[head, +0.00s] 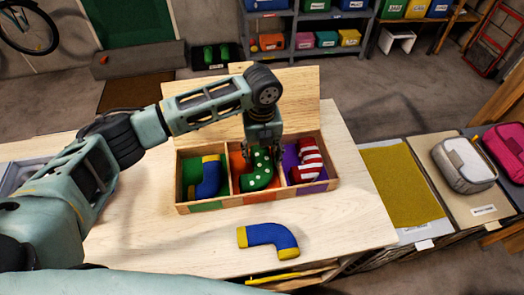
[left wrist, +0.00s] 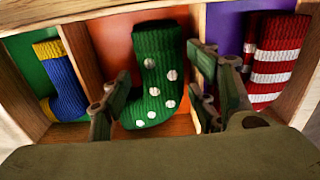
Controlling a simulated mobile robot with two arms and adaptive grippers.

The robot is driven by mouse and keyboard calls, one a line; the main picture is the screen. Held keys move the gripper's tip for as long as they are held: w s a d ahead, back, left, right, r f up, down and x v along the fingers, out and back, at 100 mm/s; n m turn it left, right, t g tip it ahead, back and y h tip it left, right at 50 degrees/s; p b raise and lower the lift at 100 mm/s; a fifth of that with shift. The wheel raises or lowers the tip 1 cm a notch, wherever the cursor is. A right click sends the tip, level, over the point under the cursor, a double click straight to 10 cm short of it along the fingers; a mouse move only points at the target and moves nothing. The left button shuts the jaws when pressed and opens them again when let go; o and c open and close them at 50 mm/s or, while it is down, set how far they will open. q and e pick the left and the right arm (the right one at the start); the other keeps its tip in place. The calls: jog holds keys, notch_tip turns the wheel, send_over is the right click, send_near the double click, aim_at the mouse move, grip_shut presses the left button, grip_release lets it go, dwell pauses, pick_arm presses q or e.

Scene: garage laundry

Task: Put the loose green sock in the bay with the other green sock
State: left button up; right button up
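One green sock with white dots (head: 258,170) lies in the middle, orange bay of the wooden box (head: 256,199); it also shows in the left wrist view (left wrist: 152,75). My left gripper (head: 263,150) is over that bay, pointing down. In the left wrist view its fingers (left wrist: 160,105) are spread apart on either side of the sock, with gaps beside it. I see no second green sock. The loose sock on the table in front of the box is blue with yellow ends (head: 268,238). My right gripper is not in view.
A blue and yellow sock (head: 207,177) lies in the left, green bay. A red and white striped sock (head: 308,160) lies in the right, purple bay. The box's lid stands open behind. The wooden table (head: 150,235) is clear around the loose blue sock.

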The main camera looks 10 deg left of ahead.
aim_at(262, 158)
pick_arm(q)
jog(key=shift+d, duration=0.15)
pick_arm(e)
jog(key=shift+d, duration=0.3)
pick_arm(q)
jog(key=shift+r, duration=0.1)
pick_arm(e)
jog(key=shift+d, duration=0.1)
pick_arm(q)
jog(key=shift+r, duration=0.3)
notch_tip(262, 158, up, 13)
jog(key=b, duration=0.2)
jog(key=shift+f+b, duration=0.2)
jog(key=shift+b, duration=0.2)
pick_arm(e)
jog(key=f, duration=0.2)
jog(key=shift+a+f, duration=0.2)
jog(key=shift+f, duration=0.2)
